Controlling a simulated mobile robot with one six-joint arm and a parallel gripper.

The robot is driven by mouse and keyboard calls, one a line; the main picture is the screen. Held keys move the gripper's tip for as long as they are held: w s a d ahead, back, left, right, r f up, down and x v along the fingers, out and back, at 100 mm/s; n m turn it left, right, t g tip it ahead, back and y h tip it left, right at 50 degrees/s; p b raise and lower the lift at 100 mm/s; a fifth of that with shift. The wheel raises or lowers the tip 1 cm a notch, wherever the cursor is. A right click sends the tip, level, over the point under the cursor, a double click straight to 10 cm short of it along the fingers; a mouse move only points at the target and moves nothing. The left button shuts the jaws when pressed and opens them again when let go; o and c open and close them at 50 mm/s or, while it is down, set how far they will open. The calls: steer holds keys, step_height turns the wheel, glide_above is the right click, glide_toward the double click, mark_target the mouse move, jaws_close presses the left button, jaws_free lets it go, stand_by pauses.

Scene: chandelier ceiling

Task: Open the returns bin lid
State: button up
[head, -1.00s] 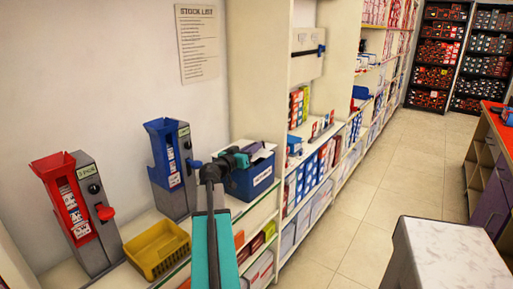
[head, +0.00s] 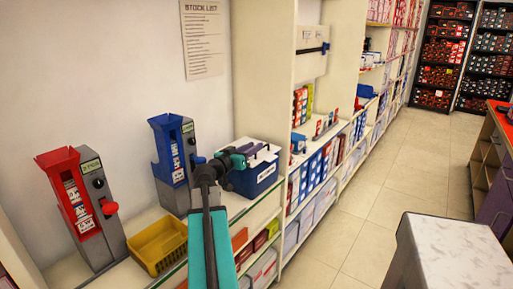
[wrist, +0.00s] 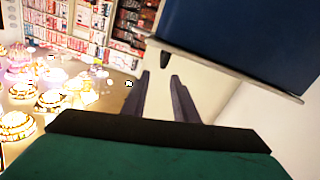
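The returns bin (head: 256,178) is a dark blue box with a white label and a pale top, on the shelf in the middle of the head view. Its lid (head: 264,152) looks pale and lies across the top, partly hidden by my gripper (head: 254,150). In the wrist view a large blue wall of the bin (wrist: 240,35) with a grey edge fills the upper right. A small dark tab (wrist: 165,58) shows at that edge, just beyond my fingertips. My gripper (wrist: 161,82) has its two fingers apart with nothing between them.
A blue dispenser (head: 172,165) and a red dispenser (head: 82,210) stand left of the bin. A yellow basket (head: 157,246) sits in front of them. Stocked shelves (head: 320,160) run off to the right. The tiled floor (head: 385,215) is clear.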

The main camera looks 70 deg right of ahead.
steer(key=shift+b+v, duration=0.3)
steer(key=shift+v, duration=1.4)
steer(key=shift+s, duration=0.15)
